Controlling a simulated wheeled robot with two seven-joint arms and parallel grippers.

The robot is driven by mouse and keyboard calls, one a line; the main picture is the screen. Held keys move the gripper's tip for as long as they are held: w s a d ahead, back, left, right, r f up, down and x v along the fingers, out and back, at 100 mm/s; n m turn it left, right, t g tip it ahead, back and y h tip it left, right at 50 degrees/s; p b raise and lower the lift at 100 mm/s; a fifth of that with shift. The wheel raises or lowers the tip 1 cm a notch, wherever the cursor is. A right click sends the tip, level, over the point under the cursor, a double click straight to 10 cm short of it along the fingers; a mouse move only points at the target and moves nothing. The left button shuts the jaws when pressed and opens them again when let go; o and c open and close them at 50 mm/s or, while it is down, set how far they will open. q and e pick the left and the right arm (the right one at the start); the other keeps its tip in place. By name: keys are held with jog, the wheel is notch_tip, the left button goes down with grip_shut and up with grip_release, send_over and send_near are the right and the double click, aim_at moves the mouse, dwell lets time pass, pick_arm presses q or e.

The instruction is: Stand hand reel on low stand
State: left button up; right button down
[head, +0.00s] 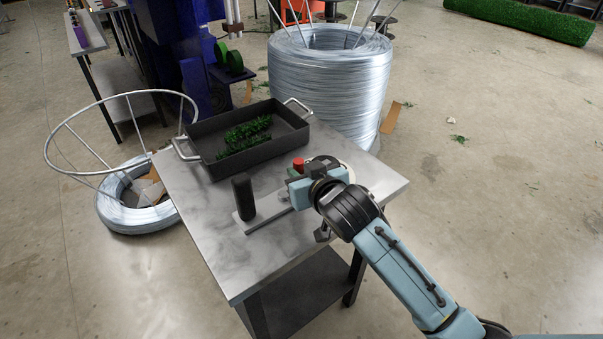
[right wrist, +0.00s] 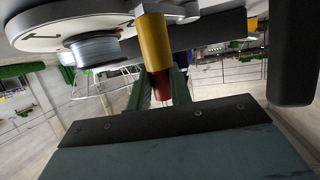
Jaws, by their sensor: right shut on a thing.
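My right gripper (head: 295,173) is over the table's right part; its left gripper counterpart is out of view. In the right wrist view, its green fingers (right wrist: 160,90) are shut around the red end of a yellow handle (right wrist: 154,40). The handle joins the pale disc of the hand reel (right wrist: 40,28), which has a wire-wound spool (right wrist: 95,50). In the head view, the red end (head: 298,164) shows, but the gripper mostly hides the reel. A flat grey stand (head: 268,218) with a black upright post (head: 243,197) lies left of the gripper. Contact between reel and stand cannot be told.
The grey table (head: 205,235) is bare at its front left. A dark tray (head: 213,172) with green material stands at the back. A large wire coil (head: 335,85) stands behind the table, and a smaller coil (head: 113,212) lies on the floor at left.

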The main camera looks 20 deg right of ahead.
jog(key=c, duration=1.3)
grip_release()
jog(key=shift+f, duration=0.1)
jog(key=shift+s+r, duration=0.15)
jog(key=shift+r, duration=0.05)
pick_arm(q)
jog(key=s+a+f+p, duration=0.3)
jog(key=s+f, duration=0.1)
jog(key=f, duration=0.3)
jog(key=shift+s+g, duration=0.25)
jog(key=shift+g, duration=0.05)
pick_arm(e)
jog(key=shift+v, duration=5.85)
